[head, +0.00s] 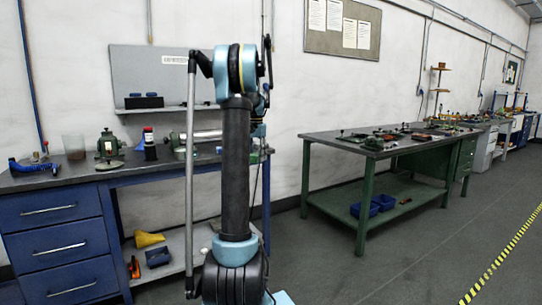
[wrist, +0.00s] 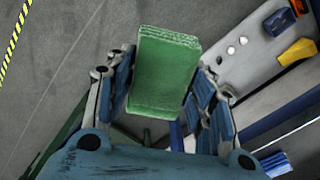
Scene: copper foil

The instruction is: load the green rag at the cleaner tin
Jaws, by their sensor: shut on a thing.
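The green rag (wrist: 165,70), a thick folded block, is in the wrist view between the two fingers of my gripper (wrist: 158,92). My gripper is shut on it, with a finger against each side, and holds it up off any surface. In the head view my own arm hides the rag and most of the gripper. The wrist view does not show this can.
A green vise-like tool (head: 109,148), a cloudy cup (head: 74,147) and a blue tool (head: 33,165) stand on the bench left of the can. A grey machine (head: 197,143) is to its right. A yellow scoop (head: 149,239) lies on the lower shelf. Open floor (head: 415,255) lies to the right.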

